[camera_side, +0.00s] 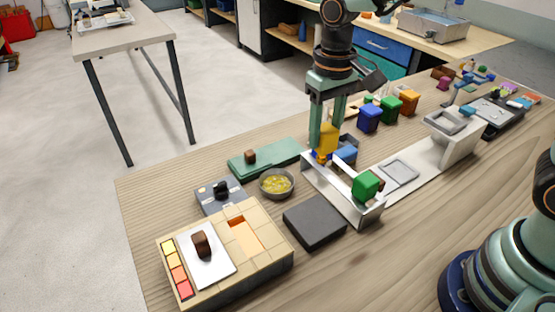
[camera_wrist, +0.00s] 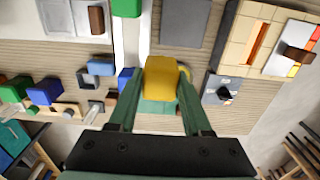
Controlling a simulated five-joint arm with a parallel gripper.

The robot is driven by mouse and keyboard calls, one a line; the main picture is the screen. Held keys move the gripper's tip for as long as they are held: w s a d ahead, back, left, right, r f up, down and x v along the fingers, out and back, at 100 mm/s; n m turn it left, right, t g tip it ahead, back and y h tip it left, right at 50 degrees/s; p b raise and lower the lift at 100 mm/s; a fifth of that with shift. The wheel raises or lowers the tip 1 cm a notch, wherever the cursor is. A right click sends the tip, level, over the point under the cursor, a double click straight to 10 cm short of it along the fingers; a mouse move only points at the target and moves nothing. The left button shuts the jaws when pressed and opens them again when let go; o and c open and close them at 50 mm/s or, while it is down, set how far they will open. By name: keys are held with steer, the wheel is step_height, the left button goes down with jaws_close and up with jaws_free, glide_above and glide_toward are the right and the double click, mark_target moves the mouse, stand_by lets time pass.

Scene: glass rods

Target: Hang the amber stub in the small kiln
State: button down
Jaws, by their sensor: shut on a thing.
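The amber stub (camera_side: 326,138) is a yellow-orange block held between the fingers of my gripper (camera_side: 326,132). It is upright, at the far end of a pale metal rack (camera_side: 341,192); I cannot tell whether it touches the rack. In the wrist view the amber stub (camera_wrist: 162,78) sits between both fingertips (camera_wrist: 160,92). The small kiln (camera_side: 270,262) is a tan brick box at the front left with a glowing orange slot (camera_side: 245,235) in its top. A white plate with a brown handle (camera_side: 201,243) lies on top beside the slot.
A green block (camera_side: 367,185) is at the rack's near end. A dark slab (camera_side: 314,222), a bowl of yellow bits (camera_side: 277,183) and a grey box with a black knob (camera_side: 222,191) lie between rack and kiln. Blue, green and orange blocks (camera_side: 408,102) stand behind.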

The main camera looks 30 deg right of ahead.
steer(key=s+a+f, duration=0.2)
steer(key=a, duration=0.8)
steer(key=s+a+f, duration=0.1)
steer(key=a+f, duration=0.1)
steer(key=a, duration=0.8)
steer(key=shift+s+d+f, duration=0.1)
steer(key=shift+f, duration=1.25)
steer(key=shift+s+d+f, duration=0.1)
steer(key=shift+f, duration=1.2)
steer(key=shift+c, duration=1.3)
jaws_free()
steer(key=shift+w+r, duration=0.1)
steer(key=shift+r, duration=0.05)
